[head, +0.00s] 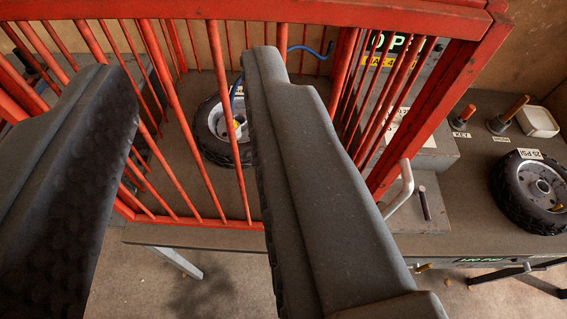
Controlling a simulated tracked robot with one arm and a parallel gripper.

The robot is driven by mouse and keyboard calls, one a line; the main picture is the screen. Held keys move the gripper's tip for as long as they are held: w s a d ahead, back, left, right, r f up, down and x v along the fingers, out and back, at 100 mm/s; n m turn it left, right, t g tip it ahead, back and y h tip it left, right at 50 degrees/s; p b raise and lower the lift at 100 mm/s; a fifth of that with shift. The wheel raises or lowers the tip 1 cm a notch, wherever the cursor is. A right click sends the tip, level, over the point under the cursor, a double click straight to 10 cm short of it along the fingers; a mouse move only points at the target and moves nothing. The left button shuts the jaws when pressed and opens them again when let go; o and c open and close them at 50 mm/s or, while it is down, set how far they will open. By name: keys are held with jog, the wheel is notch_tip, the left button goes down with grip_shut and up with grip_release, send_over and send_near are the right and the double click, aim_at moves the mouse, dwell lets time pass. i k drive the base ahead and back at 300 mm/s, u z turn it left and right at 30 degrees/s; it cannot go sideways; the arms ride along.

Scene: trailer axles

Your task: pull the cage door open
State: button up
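The orange-red cage (300,12) fills the upper left and middle of the head view, with a thick top rail and upright bars. Its barred front side (187,115) faces me; I cannot tell where the door's edges run or whether it stands ajar. Several bars show between the fingers, and none is clamped.
A small wheel (212,130) with a blue hose is inside the cage. On the bench at right are another tyre (533,190), a red-topped peg (463,117), a wooden-handled peg (511,111) and a white block (540,121). Bare floor (130,285) shows below.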

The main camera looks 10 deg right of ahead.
aim_at(484, 31)
jog(key=u, duration=0.45)
jog(key=k, duration=1.05)
jog(key=z, duration=0.4)
jog(key=i, duration=0.55)
jog(key=u, duration=0.05)
